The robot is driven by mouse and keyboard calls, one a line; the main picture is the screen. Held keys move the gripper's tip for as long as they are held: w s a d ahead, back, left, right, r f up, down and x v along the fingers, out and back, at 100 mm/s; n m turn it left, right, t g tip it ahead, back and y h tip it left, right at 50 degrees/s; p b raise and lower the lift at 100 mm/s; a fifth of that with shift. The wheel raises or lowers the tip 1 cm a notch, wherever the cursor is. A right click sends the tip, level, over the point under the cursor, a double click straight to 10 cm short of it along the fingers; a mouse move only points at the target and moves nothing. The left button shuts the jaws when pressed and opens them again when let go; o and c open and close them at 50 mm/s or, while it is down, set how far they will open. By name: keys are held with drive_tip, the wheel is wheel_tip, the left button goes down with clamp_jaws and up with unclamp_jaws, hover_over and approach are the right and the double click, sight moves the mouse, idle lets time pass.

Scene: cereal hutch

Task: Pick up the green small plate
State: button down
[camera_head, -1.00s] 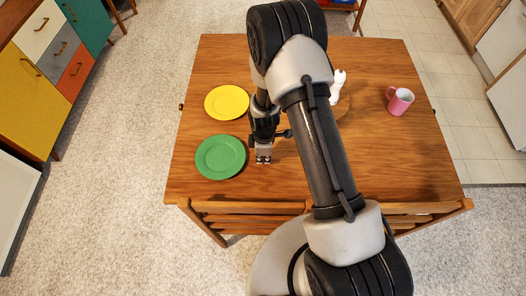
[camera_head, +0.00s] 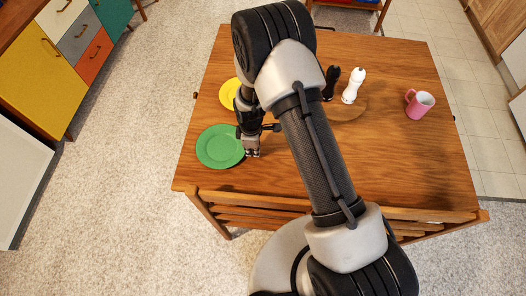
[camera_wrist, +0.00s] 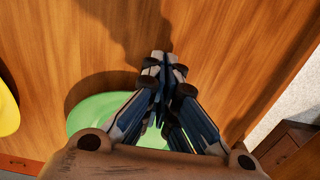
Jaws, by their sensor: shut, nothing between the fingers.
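The green small plate (camera_head: 218,147) lies flat on the wooden table (camera_head: 395,150), near its left front corner. My gripper (camera_head: 252,154) is at the plate's right edge in the head view, with its fingers together and nothing between them. In the wrist view the green plate (camera_wrist: 95,110) shows behind and left of my gripper (camera_wrist: 162,60), partly hidden by the fingers and the wrist housing. The fingertips appear over bare wood just past the plate's rim. I cannot tell whether they touch the table.
A yellow plate (camera_head: 229,93) lies behind the green one, partly hidden by my arm. A round wooden board (camera_head: 350,108) holds a white shaker (camera_head: 353,86) and a dark shaker (camera_head: 330,82). A pink mug (camera_head: 419,104) stands at the right. A chair (camera_head: 255,205) stands at the front edge.

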sight(223, 151)
drive_tip(key=a, duration=0.3)
drive_tip(key=w+a+b, duration=0.1)
drive_tip(key=a, duration=0.3)
drive_tip(key=w+a+b, duration=0.1)
drive_tip(key=a, duration=0.3)
drive_tip(key=shift+d, duration=0.1)
